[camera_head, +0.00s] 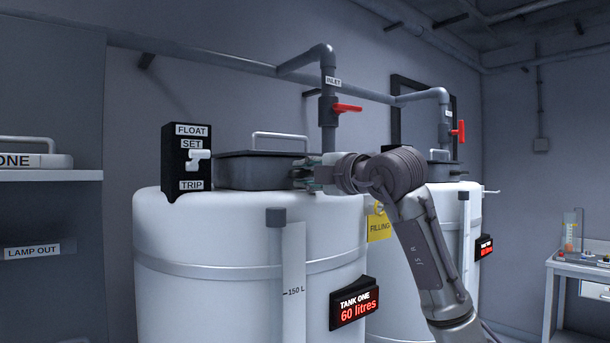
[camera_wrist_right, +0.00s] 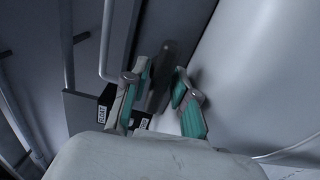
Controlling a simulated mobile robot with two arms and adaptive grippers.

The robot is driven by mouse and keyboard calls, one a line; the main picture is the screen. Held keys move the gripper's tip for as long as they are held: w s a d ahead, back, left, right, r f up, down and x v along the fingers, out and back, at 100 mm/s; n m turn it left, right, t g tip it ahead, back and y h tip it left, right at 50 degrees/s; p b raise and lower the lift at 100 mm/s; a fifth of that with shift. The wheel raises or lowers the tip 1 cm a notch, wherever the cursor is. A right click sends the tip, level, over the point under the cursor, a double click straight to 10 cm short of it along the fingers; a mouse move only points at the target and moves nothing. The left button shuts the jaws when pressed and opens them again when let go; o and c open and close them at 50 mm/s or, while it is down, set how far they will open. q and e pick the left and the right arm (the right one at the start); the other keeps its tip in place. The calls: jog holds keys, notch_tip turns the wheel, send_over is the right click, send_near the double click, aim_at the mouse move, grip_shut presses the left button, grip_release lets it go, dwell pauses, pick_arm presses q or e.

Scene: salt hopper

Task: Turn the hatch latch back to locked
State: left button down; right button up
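The black hatch (camera_head: 262,170) with a light grey handle (camera_head: 280,136) sits closed on top of white tank one (camera_head: 200,235). My right gripper (camera_head: 303,175) is at the right end of the hatch, level with its side. In the right wrist view the two teal-padded fingers (camera_wrist_right: 163,72) stand apart, with a dark bar (camera_wrist_right: 162,60), which looks like the hatch latch, between or just beyond the tips. I cannot tell whether the fingers touch it. In the head view my gripper hides the latch. My left gripper is not in view.
A black FLOAT box (camera_head: 184,160) with a white lever between SET and TRIP stands left of the hatch. An inlet pipe with a red valve handle (camera_head: 347,108) rises behind. The display (camera_head: 354,303) reads 60 litres. A second tank stands at the right.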

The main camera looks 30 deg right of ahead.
jog(key=s+d, duration=0.1)
jog(key=s, duration=1)
jog(key=shift+s, duration=0.4)
